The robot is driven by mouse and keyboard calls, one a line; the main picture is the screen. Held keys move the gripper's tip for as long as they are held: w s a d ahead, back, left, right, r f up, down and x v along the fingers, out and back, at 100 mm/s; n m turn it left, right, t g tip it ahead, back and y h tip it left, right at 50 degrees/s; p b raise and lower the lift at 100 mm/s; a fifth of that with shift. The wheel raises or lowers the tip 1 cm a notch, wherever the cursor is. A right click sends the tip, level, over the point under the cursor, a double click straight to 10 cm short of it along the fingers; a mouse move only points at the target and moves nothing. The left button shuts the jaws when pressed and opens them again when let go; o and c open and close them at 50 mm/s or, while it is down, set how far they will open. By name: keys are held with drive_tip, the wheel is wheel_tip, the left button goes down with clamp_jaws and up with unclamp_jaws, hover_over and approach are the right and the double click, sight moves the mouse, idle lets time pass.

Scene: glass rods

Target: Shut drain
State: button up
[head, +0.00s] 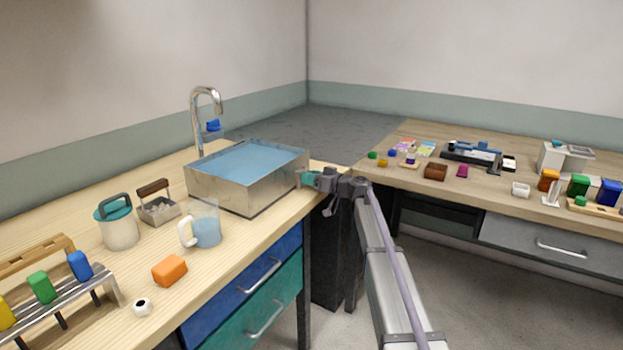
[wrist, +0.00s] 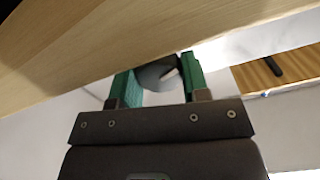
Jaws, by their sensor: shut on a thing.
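The steel basin (head: 225,190) stands on the left wooden counter and holds blue water up near its rim. My gripper (head: 307,177) is at the basin's right end, by the counter's edge. In the wrist view my gripper (wrist: 160,80) has green fingers on both sides of a grey round knob (wrist: 157,73), and it is shut on this knob. The knob seems to be the drain's, but its link to the basin is hidden. In the head view the fingers and arm cover the knob. Whether the drain is open or shut cannot be told.
A tap (head: 205,95) with a blue handle (head: 213,125) rises behind the basin. A jug (head: 207,228), a lidded pot (head: 118,225) and an orange block (head: 169,270) stand in front. The wooden counter (wrist: 90,35) passes close above my fingers in the wrist view.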

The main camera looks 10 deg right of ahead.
drive_tip(key=shift+c, duration=0.6)
drive_tip(key=m, duration=0.4)
drive_tip(key=o, duration=0.9)
drive_tip(key=v, duration=1)
drive_tip(key=shift+s+d, duration=0.2)
drive_tip(key=shift+d, duration=0.1)
